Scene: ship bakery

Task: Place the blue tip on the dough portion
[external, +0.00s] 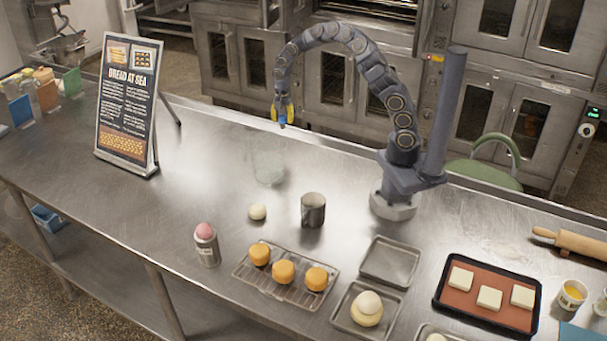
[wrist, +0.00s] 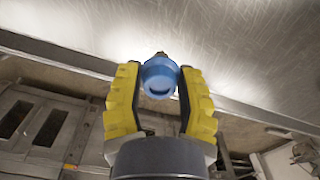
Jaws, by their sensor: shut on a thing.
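My gripper (external: 283,112) is raised above the back of the steel counter, left of my arm's base. Its yellow fingers (wrist: 160,100) are shut on the blue tip (wrist: 159,76), a rounded blue piece with a small dark end. A pale round dough portion (external: 257,212) sits on the bare counter in front of and below my gripper, left of a grey metal mug (external: 313,210). Another pale ball (external: 368,303) rests on a wider pale round on a small tray; I cannot tell which one the task means. The wrist view shows no dough.
A clear glass vessel (external: 268,167) stands below my gripper. A sign (external: 127,105) is at left. A pink-topped canister (external: 206,246), a rack (external: 248,284) with orange cakes, an empty tray (external: 390,262) and a dark tray (external: 462,308) with white squares line the front. The counter's centre-left is clear.

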